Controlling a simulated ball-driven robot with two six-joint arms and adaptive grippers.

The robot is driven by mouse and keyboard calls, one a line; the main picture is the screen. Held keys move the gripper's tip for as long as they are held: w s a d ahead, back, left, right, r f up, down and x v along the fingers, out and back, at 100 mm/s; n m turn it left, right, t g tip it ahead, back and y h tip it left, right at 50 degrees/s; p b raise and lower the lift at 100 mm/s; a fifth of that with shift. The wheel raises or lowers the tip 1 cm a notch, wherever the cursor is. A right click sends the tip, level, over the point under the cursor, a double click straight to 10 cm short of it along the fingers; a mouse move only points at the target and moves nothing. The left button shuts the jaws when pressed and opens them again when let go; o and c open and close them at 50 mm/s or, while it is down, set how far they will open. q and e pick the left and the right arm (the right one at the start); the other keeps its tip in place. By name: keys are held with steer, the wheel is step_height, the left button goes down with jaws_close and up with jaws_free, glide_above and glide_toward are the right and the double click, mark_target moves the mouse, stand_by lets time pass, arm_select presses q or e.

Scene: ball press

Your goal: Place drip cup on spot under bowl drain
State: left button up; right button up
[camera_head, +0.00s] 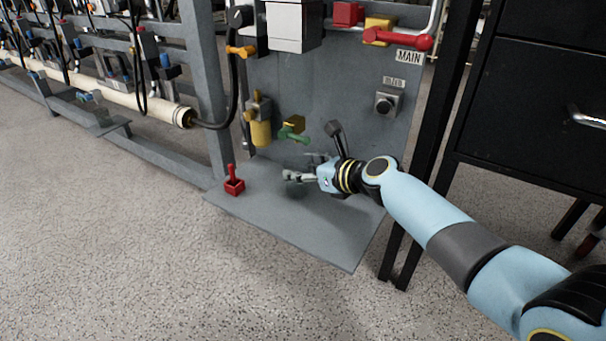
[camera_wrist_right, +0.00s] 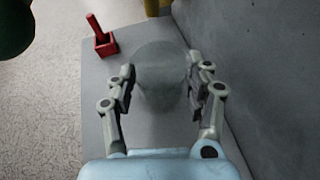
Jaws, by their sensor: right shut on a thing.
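My right gripper (camera_head: 296,176) reaches in low over the grey base plate (camera_head: 320,235) of the panel. In the right wrist view its two fingers (camera_wrist_right: 161,78) are shut on the sides of a grey, partly see-through drip cup (camera_wrist_right: 160,62). A yellow bowl-like vessel (camera_head: 261,133) is fixed on the panel, to the left of and above the gripper. I cannot make out its drain or a marked spot below it. Whether the cup touches the plate is unclear. My left gripper is out of view.
A red box with a handle (camera_head: 234,184) stands on the plate's left edge; it also shows in the right wrist view (camera_wrist_right: 105,45). A green valve handle (camera_head: 303,130) juts from the panel above the gripper. A black cabinet (camera_head: 530,110) stands at right. The plate's front is clear.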

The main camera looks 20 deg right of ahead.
steer(key=shift+f, duration=0.25)
steer(key=o, duration=1.2)
steer(key=shift+r, duration=0.1)
steer(key=shift+o, duration=0.2)
